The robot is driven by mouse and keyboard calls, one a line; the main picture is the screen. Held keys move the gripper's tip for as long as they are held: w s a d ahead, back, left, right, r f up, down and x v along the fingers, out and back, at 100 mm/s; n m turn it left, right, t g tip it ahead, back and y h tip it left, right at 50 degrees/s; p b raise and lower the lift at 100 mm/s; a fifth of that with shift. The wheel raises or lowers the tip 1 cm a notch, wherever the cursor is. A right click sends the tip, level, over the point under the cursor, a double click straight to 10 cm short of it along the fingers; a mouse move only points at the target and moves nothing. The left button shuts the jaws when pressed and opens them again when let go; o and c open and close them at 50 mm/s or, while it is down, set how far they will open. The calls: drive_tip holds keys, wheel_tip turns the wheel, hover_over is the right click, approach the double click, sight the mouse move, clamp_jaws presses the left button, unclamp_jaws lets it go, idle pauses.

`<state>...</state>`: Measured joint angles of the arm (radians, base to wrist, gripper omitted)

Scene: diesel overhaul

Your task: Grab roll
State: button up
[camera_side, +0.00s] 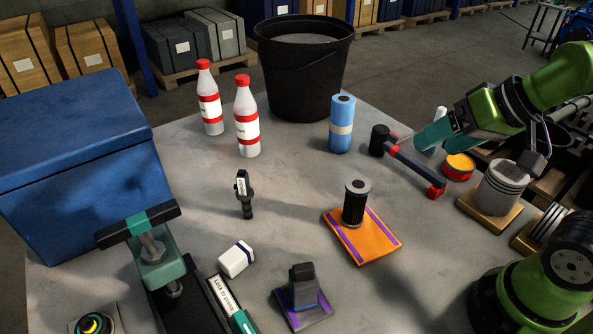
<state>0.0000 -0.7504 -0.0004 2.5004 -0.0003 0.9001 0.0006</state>
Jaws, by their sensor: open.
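The blue roll (342,125) stands upright on the grey table, with a pale band around its middle and a dark hole in its top. It is in the back middle, in front of the black bucket. My gripper (470,125) is open, above the table to the right of the roll and clear of it. Its jaws are partly hidden by its own body. Nothing is seen held in it.
A hammer (409,167) lies between the roll and my gripper. Two white bottles (247,120) stand to the left, and the black bucket (306,75) is behind. An orange plate with a dark cylinder (355,204) is in front. A piston (502,188) stands at right.

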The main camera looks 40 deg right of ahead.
drive_tip(key=o, duration=0.4)
drive_tip(key=shift+c, duration=0.2)
drive_tip(key=n+g+h, duration=0.2)
drive_tip(key=n+g, duration=0.1)
drive_tip(key=n, duration=0.1)
approach(348, 99)
drive_tip(key=x, duration=0.8)
drive_tip(key=shift+a+f, duration=0.1)
drive_tip(key=shift+f, duration=0.15)
drive_tip(key=shift+a+x, duration=0.15)
drive_tip(key=shift+x, duration=1.2)
drive_tip(key=shift+a+x, duration=0.1)
drive_tip(key=shift+x, duration=1.25)
